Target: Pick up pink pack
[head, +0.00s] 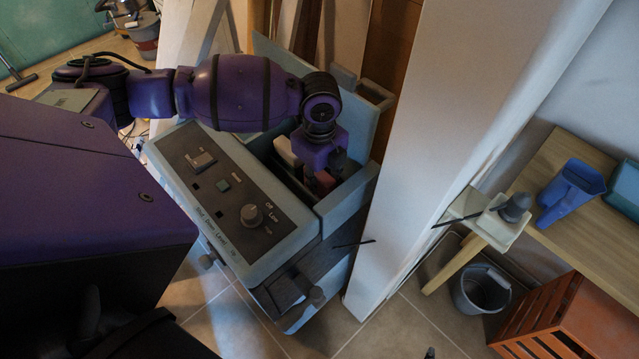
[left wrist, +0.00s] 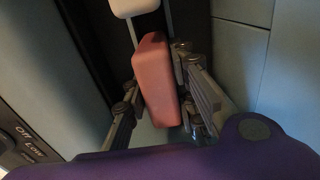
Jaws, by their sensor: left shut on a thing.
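The pink pack (left wrist: 156,82) is a rounded oblong block seen in the left wrist view between the two fingers of my left gripper (left wrist: 160,108). The gripper is shut on it. In the head view my left gripper (head: 322,180) reaches down into the open top of the grey-blue machine (head: 255,255), and a small part of the pack shows there, mostly hidden by the wrist. My right gripper does not show in either view.
The machine's raised lid (head: 362,125) stands behind the opening, and its control panel with a knob is in front. A white post (head: 440,130) stands close on the right. Further right are a wooden table (head: 545,185), a blue jug (head: 572,190) and a bucket (head: 482,288).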

